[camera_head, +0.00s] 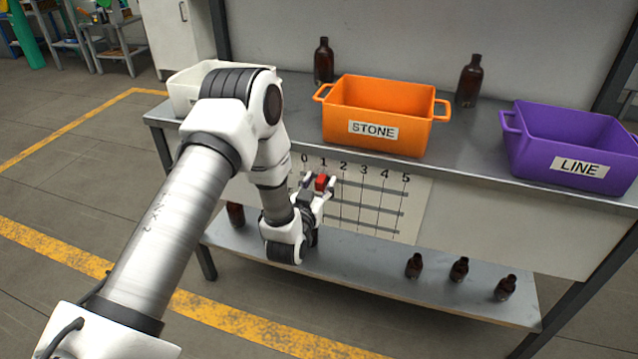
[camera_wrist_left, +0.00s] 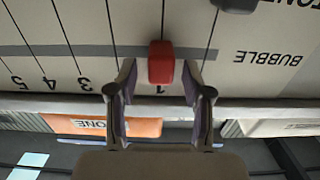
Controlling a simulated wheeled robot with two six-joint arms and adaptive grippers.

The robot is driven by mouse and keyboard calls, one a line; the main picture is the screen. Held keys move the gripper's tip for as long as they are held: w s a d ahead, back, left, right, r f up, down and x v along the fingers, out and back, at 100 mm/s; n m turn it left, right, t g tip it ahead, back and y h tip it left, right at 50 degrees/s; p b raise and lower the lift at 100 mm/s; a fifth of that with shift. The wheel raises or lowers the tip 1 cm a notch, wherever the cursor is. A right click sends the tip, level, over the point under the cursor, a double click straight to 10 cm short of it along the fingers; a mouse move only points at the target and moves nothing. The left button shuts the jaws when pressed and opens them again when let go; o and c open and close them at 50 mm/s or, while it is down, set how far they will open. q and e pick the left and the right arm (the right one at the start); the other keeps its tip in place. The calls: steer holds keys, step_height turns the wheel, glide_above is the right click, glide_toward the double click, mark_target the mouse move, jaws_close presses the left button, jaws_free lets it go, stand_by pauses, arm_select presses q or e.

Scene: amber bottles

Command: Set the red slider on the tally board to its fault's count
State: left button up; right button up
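The tally board (camera_head: 412,212) hangs on the front of the bench, with numbers 0 to 5 along its top. The red slider (camera_head: 321,183) is at the column marked 1. In the left wrist view, upside down, the red slider (camera_wrist_left: 161,64) is on the track of the row labelled BUBBLE. My left gripper (camera_head: 318,184) is at the slider; in the wrist view its open fingers (camera_wrist_left: 158,72) are either side of it, with a gap on each side. A dark slider (camera_wrist_left: 236,5) shows partly at the top edge. My right gripper is not in view.
A white bin (camera_head: 186,88) is partly behind my left arm. An orange bin (camera_head: 372,138) labelled STONE and a purple bin (camera_head: 541,158) labelled LINE stand on the bench. Amber bottles (camera_head: 324,62) stand behind; more bottles (camera_head: 459,269) stand on the lower shelf (camera_head: 385,276).

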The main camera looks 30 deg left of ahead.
arm_select(q)
steer(key=v, duration=1.2)
